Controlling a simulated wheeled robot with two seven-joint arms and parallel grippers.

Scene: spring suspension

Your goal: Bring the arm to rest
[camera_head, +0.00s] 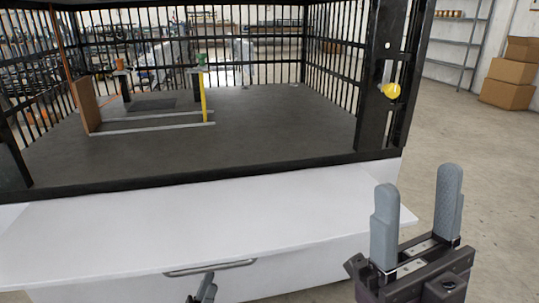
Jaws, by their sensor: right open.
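My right gripper (418,182) is at the lower right, its two grey fingers pointing up and spread apart with nothing between them. It is in front of the right end of the white ledge (130,240). Only a small grey and black tip of my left gripper (206,288) shows at the bottom edge, below the ledge's metal handle (210,267). Whether its fingers are apart cannot be seen.
A black barred cage with a dark floor (270,140) stands behind the ledge. Inside are a brown panel (86,106), metal rails (155,128) and a yellow post (204,97). A yellow knob (391,90) is on the right post. Cardboard boxes (508,82) stand far right.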

